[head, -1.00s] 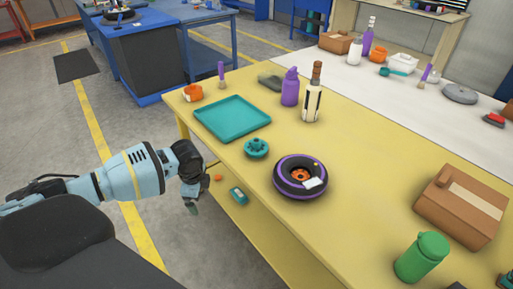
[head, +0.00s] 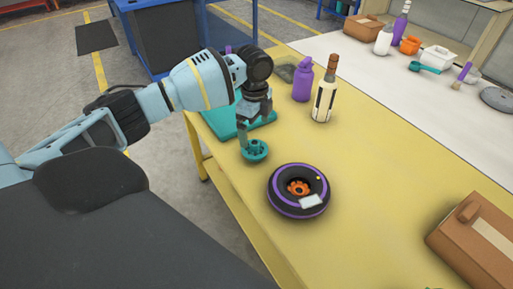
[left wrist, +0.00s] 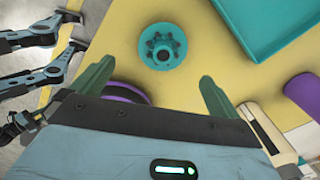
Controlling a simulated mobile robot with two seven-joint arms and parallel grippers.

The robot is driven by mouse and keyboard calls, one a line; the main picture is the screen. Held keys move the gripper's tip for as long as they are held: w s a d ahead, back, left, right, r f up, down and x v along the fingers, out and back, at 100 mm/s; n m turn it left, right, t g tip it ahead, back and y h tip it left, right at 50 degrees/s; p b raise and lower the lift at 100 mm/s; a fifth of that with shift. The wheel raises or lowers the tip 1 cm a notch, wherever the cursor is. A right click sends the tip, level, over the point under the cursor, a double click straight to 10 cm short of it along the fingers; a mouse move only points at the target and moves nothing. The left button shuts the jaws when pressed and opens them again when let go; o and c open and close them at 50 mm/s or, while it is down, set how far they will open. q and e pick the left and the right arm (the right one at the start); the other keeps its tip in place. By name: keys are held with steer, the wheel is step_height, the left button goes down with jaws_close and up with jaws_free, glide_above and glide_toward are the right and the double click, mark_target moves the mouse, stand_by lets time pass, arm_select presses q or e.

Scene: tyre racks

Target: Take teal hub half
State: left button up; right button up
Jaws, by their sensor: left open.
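The teal hub half (head: 254,151) lies on the yellow table near its left edge, between the teal tray and the tyre. In the left wrist view the hub half (left wrist: 162,46) shows as a round flange with a toothed ring, just beyond the fingertips and roughly between their lines. My left gripper (head: 244,138) points down right at the hub half and hides part of it. In the left wrist view its two fingers (left wrist: 155,84) are wide apart with nothing between them. Contact with the hub half cannot be told. My right gripper is not in view.
A black and purple tyre (head: 297,207) with an orange centre lies close to the hub half. The teal tray (head: 218,121) is behind my gripper. The table's middle is clear.

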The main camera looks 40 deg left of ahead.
mark_target(254, 142)
arm_select(q)
step_height(254, 142, down, 2)
steer(key=shift+f, duration=0.2)
steer(key=shift+a+f, duration=0.1)
steer(key=shift+f, duration=0.15)
steer(key=f, duration=0.4)
steer(key=shift+w+a+f, duration=0.15)
steer(key=shift+a+f, duration=0.05)
steer(key=shift+f, duration=0.1)
steer(key=shift+c, duration=0.6)
steer(key=c, duration=1)
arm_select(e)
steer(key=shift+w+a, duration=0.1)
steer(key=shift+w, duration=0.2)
arm_select(q)
steer(key=shift+r, duration=0.2)
